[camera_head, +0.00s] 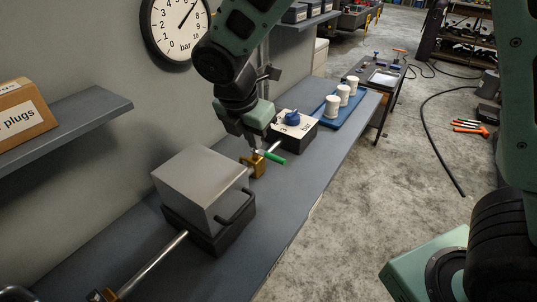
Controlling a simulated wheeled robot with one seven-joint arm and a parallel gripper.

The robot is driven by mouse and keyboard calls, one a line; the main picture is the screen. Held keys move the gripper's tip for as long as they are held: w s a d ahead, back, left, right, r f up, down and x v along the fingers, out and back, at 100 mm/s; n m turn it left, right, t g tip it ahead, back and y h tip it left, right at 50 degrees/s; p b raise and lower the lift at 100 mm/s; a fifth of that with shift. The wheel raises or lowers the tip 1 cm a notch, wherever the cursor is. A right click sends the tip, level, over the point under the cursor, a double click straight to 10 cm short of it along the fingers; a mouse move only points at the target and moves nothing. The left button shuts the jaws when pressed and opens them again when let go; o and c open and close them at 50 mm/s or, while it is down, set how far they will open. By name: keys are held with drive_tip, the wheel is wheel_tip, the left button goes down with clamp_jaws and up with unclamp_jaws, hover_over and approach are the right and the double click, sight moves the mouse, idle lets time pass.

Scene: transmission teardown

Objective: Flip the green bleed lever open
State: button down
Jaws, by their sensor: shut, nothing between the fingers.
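The green bleed lever (274,157) sticks out to the right from a small brass valve body (254,166) on the bench. The lever looks roughly level, with a metal shank at its left end. My gripper (256,146) points down just above the lever's shank and the brass valve. Its fingers are shut with nothing between them. I cannot tell whether the fingertips touch the lever. My arm hides part of the wall behind.
A grey metal box (202,187) with a black handle stands left of the valve. A black box with a blue knob (291,118) stands behind it. White cylinders (343,95) sit on a blue tray. A gauge (180,25) hangs on the wall. The bench front (262,231) is clear.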

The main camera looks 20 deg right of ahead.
sight(269, 156)
idle(0.3)
drive_tip(key=w+d+f+p, duration=0.2)
drive_tip(key=w+d+f, duration=0.2)
drive_tip(key=f, duration=0.6)
drive_tip(key=shift+d+f+p, duration=0.15)
drive_tip(key=shift+d+p, duration=0.15)
drive_tip(key=shift+d, duration=0.5)
